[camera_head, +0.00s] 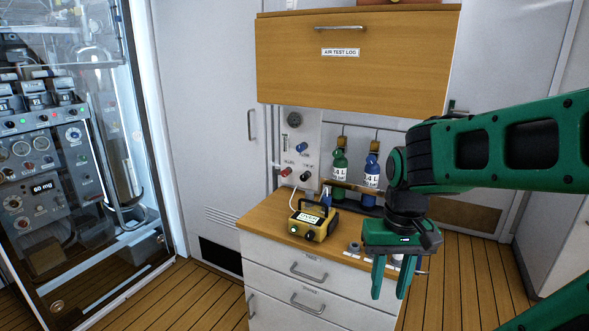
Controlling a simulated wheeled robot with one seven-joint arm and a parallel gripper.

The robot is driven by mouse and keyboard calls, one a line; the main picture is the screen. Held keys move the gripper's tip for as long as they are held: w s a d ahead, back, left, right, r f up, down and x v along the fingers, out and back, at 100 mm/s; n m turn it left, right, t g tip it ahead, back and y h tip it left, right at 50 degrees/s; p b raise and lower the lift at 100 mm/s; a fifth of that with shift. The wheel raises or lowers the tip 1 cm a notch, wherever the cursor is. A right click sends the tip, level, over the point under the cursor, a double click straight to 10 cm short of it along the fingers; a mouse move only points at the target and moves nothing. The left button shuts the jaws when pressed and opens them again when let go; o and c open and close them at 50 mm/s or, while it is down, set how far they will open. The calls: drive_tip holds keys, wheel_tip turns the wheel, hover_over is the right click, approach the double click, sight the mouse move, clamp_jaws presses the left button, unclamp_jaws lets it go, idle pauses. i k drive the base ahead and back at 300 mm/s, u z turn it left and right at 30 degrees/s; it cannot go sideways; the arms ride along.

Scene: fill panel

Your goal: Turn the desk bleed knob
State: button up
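A grey panel (313,131) stands upright behind the desk. It carries a blue knob (302,147), a red knob (286,171) and a black knob (305,176). Their small labels are too blurred to read surely, so I cannot tell which is the bleed knob.
A yellow device (312,219) with a display stands on the wooden desk top (262,221). A green bottle (339,174) and a blue bottle (371,173) hang behind. A wooden cabinet (400,60) overhangs the desk. A glass-fronted cabinet (128,130) stands at left.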

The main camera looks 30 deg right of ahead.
sight(285, 173)
drive_tip(key=u, duration=0.05)
drive_tip(key=i, duration=1)
drive_tip(key=u, duration=0.3)
